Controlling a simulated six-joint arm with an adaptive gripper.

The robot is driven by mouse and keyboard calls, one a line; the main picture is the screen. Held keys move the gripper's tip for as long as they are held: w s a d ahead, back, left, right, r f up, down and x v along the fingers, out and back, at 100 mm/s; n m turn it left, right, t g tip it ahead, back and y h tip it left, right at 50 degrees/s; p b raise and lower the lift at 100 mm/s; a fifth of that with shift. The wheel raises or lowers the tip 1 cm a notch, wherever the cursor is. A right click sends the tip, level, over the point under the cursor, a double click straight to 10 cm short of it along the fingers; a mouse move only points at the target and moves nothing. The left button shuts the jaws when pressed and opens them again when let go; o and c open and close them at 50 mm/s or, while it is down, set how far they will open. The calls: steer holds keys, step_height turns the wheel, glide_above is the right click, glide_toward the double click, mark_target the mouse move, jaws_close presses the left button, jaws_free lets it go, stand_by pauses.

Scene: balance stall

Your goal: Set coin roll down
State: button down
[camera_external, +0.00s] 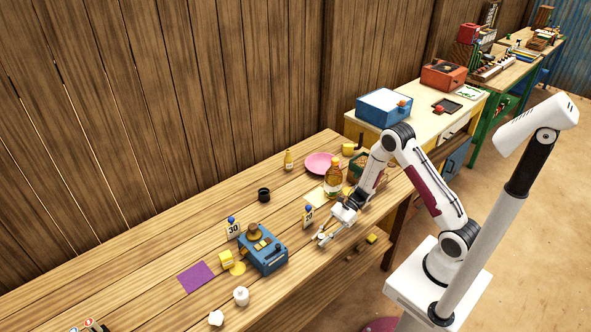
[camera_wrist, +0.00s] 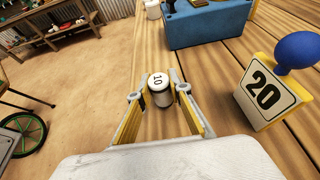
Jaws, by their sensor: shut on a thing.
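The coin roll (camera_wrist: 159,90) is a small white cylinder with a dark band and "10" on its top. In the wrist view it stands between the fingertips of my gripper (camera_wrist: 157,98), which is shut on it. In the external view my gripper (camera_external: 326,236) is low over the front edge of the wooden table (camera_external: 130,270), right of the blue balance (camera_external: 262,250). The coin roll is too small to make out there. I cannot tell whether its underside touches the table.
A card marked 20 with a blue knob (camera_wrist: 266,95) stands close on the right in the wrist view. A card marked 30 (camera_external: 233,230) stands by the balance. A bottle (camera_external: 333,178), a pink plate (camera_external: 322,163) and a purple mat (camera_external: 196,277) are on the table.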

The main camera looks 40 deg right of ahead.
mark_target(321, 235)
steer(key=shift+r, duration=4.5)
steer(key=shift+w+d+r, duration=0.1)
steer(key=shift+w+d, duration=0.05)
steer(key=shift+w, duration=0.1)
steer(key=w+d+r+m+t+h, duration=0.2)
steer(key=w+d+r+m+t, duration=0.45)
steer(key=w+d, duration=0.4)
steer(key=w+d+r+m+t+h, duration=0.1)
steer(key=d+r+m+t+h, duration=0.2)
steer(key=d, duration=0.5)
steer(key=w+d+r+m+t+h, duration=0.1)
steer(key=d+r+m+t+h, duration=0.2)
steer(key=d, duration=0.5)
steer(key=s+d+r+m+h, duration=0.3)
steer(key=d, duration=0.4)
steer(key=s+d+r+m+h, duration=0.2)
steer(key=d+m+h, duration=0.15)
steer(key=d, duration=0.45)
steer(key=s+d+r+m+g+h, duration=0.2)
steer(key=s+d+m+h, duration=0.4)
steer(key=s+d, duration=0.5)
steer(key=shift+s+d+r+m+g+h, duration=0.3)
steer(key=shift+s+h, duration=0.55)
steer(key=shift+s, duration=1.15)
steer(key=shift+a+r, duration=0.1)
steer(key=shift+r, duration=0.1)
